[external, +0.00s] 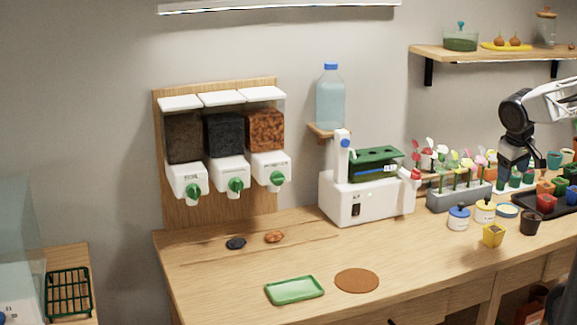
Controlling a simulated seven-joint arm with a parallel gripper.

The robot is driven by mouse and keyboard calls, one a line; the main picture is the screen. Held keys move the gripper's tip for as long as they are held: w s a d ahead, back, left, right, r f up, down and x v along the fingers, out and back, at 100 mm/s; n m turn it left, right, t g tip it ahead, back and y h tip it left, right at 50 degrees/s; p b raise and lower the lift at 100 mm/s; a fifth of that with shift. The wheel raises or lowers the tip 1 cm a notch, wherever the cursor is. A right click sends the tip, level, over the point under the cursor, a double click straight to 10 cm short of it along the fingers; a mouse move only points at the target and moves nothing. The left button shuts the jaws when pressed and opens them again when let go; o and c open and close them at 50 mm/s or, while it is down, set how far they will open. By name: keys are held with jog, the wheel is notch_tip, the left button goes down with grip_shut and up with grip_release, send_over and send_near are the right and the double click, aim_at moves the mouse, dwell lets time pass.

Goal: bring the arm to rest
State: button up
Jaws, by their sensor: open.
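My arm comes in from the right edge of the external view, with its white link and black wrist raised over the right part of the wooden table (232,287). My gripper (514,170) points down above the plant pots and tube rack there. It is small and dark in the picture, and its jaws are open. I see nothing held in it. Its fingertips are partly lost against the pots behind.
Around my gripper are a grey tube rack (455,199) with flowers, a black tray (552,209) of coloured pots, small jars, a yellow pot (493,235) and a dark pot (530,222). A wall shelf (480,53) is above. The table's front left holds a green tray (295,290).

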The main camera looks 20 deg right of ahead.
jog(key=s+m+y, duration=0.1)
jog(key=s+y, duration=0.1)
jog(key=s, duration=0.2)
jog(key=shift+s, duration=0.1)
jog(key=shift+r, duration=0.15)
dwell(3.3)
